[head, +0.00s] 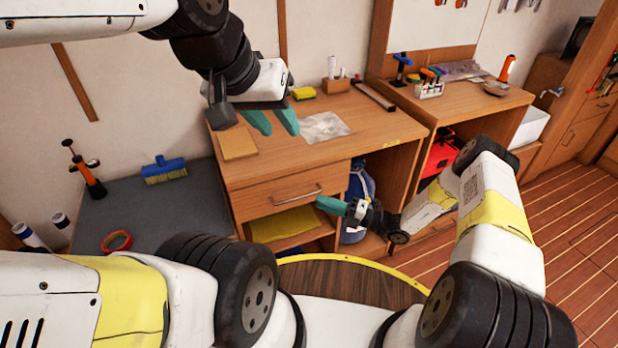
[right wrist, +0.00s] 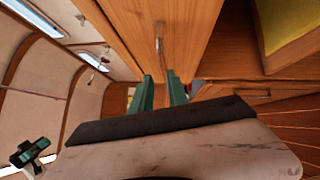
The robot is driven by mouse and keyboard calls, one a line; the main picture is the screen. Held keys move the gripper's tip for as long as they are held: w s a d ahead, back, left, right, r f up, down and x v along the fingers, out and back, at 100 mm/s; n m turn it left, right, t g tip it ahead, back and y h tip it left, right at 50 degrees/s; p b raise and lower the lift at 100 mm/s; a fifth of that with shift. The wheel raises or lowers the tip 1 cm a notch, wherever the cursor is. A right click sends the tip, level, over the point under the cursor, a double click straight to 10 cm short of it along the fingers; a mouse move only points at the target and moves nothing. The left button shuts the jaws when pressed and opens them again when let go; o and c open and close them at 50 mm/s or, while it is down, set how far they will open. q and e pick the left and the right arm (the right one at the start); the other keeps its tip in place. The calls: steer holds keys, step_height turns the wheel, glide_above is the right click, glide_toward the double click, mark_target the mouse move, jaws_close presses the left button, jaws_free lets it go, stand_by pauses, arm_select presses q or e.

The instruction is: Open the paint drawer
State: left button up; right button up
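The drawer (head: 262,192) under the wooden worktop looks closed, with a metal bar handle (head: 297,195) on its front. The handle also shows in the right wrist view (right wrist: 159,45). My right gripper (head: 322,203) is close to the handle's right end. In the right wrist view its two green fingers (right wrist: 162,90) stand apart with nothing held between them, and the handle shows just beyond their tips. Whether they touch it I cannot tell. My left gripper (head: 274,122) is open and empty above the left part of the worktop.
An open shelf with a yellow item (head: 283,224) lies below the drawer. A blue container (head: 357,190) stands in the bay to the right. On the worktop are a tan pad (head: 238,143), a clear bag (head: 324,127) and a yellow sponge (head: 303,93).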

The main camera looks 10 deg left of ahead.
mark_target(302, 197)
steer(key=shift+m+t, duration=0.4)
steer(key=x, duration=0.5)
steer(key=f+x, duration=0.1)
steer(key=x, duration=0.2)
steer(key=shift+s, duration=0.1)
steer(key=shift+c, duration=0.2)
jaws_close()
stand_by(0.8)
